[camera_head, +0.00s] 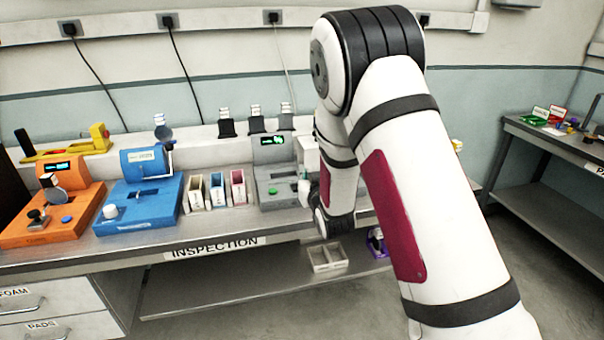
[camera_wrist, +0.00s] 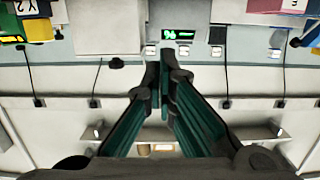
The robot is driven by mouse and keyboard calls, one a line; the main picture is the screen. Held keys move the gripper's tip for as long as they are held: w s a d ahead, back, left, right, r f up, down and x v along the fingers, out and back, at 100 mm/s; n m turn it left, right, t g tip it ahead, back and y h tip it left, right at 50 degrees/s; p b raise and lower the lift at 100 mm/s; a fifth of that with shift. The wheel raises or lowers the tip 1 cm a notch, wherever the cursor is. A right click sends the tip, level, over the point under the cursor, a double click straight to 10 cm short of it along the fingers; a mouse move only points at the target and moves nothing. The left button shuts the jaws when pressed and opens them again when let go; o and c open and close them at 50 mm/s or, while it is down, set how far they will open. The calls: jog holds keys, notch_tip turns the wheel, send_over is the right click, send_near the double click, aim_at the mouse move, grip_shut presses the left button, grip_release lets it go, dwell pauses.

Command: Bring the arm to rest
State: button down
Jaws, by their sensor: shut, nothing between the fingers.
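My arm (camera_head: 400,160) stands bent in the right half of the head view, its elbow high and its wrist lower near the front of the inspection bench (camera_head: 228,247). My gripper (camera_wrist: 164,62) shows in the wrist view, its two dark fingers shut together with nothing between them. In the head view I cannot make out its fingers.
An orange device (camera_head: 62,213), a blue device (camera_head: 150,200), small open boxes (camera_head: 216,190) and a grey device (camera_head: 272,172) stand on the bench. The grey device is close left of my wrist. A lower shelf holds a pale divided tray (camera_head: 327,257). Another table (camera_head: 560,145) is at the right.

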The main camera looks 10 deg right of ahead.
jog(key=shift+s+r, duration=0.15)
jog(key=shift+s, duration=0.15)
jog(key=s+r+g, duration=0.5)
jog(key=s+r, duration=0.7)
jog(key=s, duration=0.1)
jog(key=s+r+g, duration=0.2)
jog(key=s+g, duration=0.4)
jog(key=s, duration=2.5)
jog(key=shift+r+g, duration=0.2)
jog(key=shift+g, duration=0.2)
